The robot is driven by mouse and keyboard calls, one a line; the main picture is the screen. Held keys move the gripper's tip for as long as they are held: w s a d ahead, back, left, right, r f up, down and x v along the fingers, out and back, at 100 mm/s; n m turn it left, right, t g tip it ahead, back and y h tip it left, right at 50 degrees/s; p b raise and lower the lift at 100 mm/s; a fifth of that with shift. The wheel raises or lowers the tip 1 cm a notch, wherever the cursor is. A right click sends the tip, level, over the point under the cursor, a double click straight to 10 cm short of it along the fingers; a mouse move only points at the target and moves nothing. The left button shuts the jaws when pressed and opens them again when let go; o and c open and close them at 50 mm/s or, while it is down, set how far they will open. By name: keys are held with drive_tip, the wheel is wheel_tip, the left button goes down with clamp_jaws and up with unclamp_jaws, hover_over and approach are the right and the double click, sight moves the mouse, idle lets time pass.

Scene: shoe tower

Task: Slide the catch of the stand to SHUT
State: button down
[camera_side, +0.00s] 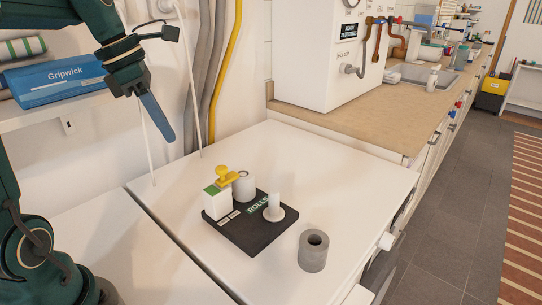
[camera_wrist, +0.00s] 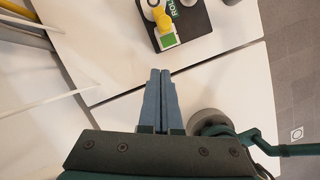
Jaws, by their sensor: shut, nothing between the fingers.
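The stand has a black base (camera_side: 236,236) marked ROLLS, on the white worktop. A white block with a green patch on top (camera_side: 216,202) stands at its left. The yellow catch (camera_side: 229,179), with a round knob, lies over the block's far right part; the green patch is uncovered. In the wrist view the catch (camera_wrist: 163,20) and the green patch (camera_wrist: 169,40) show at the top. No OPEN or SHUT wording is legible. My gripper (camera_side: 171,139) is shut and empty, above and left of the stand, apart from it. Its blue fingers (camera_wrist: 160,72) point toward the stand's side.
Another grey roll (camera_side: 313,251) stands on the worktop right of the base. Thin white rods rise behind my gripper. The worktop's front left is clear.

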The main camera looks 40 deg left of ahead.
drive_tip(key=shift+v, duration=1)
drive_tip(key=s+d+m, duration=0.4)
drive_tip(key=d+m, duration=0.4)
drive_tip(key=d, duration=0.2)
drive_tip(key=s+d+f+m+t, duration=0.1)
drive_tip(key=s+f+m, duration=0.1)
drive_tip(key=m, duration=0.9)
drive_tip(key=s+d+f+m+t+y, duration=0.1)
drive_tip(key=s+f+m, duration=0.2)
drive_tip(key=m, duration=0.8)
drive_tip(key=shift+f+m+y, duration=0.3)
drive_tip(key=shift+f, duration=0.7)
